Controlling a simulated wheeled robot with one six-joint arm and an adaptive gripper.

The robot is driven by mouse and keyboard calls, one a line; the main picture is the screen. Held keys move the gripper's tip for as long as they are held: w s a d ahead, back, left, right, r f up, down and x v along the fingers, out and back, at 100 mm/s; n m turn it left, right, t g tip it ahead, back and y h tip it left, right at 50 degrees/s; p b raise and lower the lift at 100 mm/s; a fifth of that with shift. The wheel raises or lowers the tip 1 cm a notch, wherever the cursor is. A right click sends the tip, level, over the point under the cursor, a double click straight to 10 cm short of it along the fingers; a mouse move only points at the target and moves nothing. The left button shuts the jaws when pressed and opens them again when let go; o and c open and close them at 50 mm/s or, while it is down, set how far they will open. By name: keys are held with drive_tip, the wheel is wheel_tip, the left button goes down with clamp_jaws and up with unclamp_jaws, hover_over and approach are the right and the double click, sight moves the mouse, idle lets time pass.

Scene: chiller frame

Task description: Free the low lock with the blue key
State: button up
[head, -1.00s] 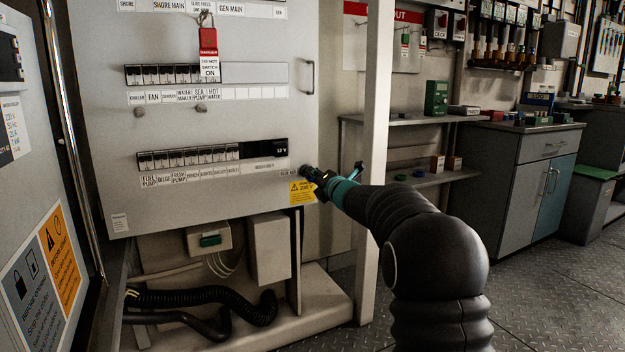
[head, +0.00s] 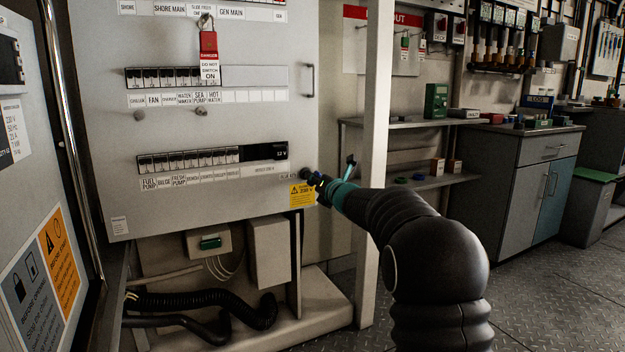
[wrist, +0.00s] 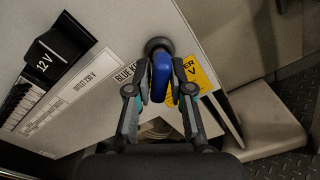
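The low lock is a dark round fitting (wrist: 158,45) at the lower right corner of the grey panel, by a label partly reading "BLUE K"; it also shows in the head view (head: 306,174). The blue key (wrist: 160,76) stands at the lock, its blue head seen nearly edge-on in the wrist view. Its shaft is hidden. My gripper (wrist: 160,92) has one finger on each side of the blue head and appears closed on it. In the head view, my gripper (head: 320,183) is right at the lock, its fingers small and dark.
A yellow warning label (head: 302,195) sits just below the lock. A red padlock with a tag (head: 208,52) hangs higher on the panel (head: 230,125). A pale post (head: 376,110) stands close behind my arm. Open floor lies to the right.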

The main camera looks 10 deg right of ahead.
drive_tip(key=shift+n, duration=1.4)
drive_tip(key=shift+n, duration=1.9)
drive_tip(key=shift+o, duration=0.5)
drive_tip(key=shift+n, duration=0.3)
drive_tip(key=o, duration=0.9)
